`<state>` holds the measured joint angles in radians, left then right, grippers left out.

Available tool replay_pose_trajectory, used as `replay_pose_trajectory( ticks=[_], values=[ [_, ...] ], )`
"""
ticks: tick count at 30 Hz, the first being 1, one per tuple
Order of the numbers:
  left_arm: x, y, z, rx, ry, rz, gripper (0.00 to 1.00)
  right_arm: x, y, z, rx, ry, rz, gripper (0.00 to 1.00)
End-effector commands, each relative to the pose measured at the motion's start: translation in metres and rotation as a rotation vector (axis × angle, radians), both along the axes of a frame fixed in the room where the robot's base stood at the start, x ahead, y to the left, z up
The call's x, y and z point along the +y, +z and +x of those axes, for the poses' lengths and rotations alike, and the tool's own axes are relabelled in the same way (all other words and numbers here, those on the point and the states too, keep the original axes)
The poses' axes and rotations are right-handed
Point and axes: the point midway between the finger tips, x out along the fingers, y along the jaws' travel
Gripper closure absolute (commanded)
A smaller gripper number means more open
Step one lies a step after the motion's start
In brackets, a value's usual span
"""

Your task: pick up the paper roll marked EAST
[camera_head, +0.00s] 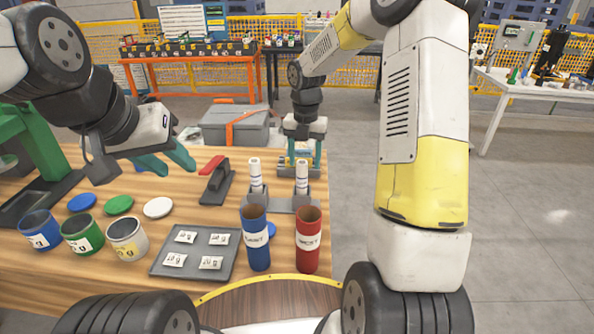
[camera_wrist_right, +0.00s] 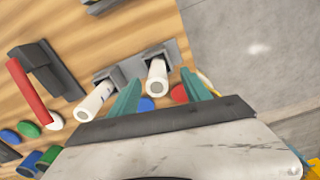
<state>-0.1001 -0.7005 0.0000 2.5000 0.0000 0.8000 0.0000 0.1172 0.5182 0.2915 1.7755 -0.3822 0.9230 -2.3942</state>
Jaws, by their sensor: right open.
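Two white paper rolls stand upright in a grey holder (camera_head: 283,204): a left roll (camera_head: 256,177) and a right roll (camera_head: 302,178). Their markings are too small to read, so I cannot tell which one says EAST. In the right wrist view the left roll (camera_wrist_right: 95,103) is outside my fingers, and the right roll (camera_wrist_right: 157,78) appears between their lines. My right gripper (camera_head: 301,165) is open and empty, with its fingers pointing down close to the right roll. My left gripper (camera_head: 167,160) is open and empty above the table, left of the red-handled tool.
A blue tube (camera_head: 256,240) and a red tube (camera_head: 308,242) stand in front of the holder. A tray (camera_head: 203,240) with small packets, several cans and a red-handled tool (camera_head: 217,183) lie to the left. A grey case (camera_head: 234,126) stands behind.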

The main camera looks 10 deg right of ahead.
Motion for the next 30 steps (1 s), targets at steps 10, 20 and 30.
replay_pose_trajectory(
  ticks=[10,20,30],
  values=[
    [0.0,0.0,0.0,0.0,0.0,0.0,0.64,0.002,-0.033,-0.001,0.005,0.012,0.0,0.44],
    [0.0,0.0,0.0,0.001,0.0,0.0,0.64,0.009,-0.076,-0.005,0.004,0.012,0.0,0.44],
    [0.0,0.0,0.0,0.001,0.0,0.0,0.64,0.009,-0.08,-0.005,0.003,0.01,0.0,0.54]
  ],
)
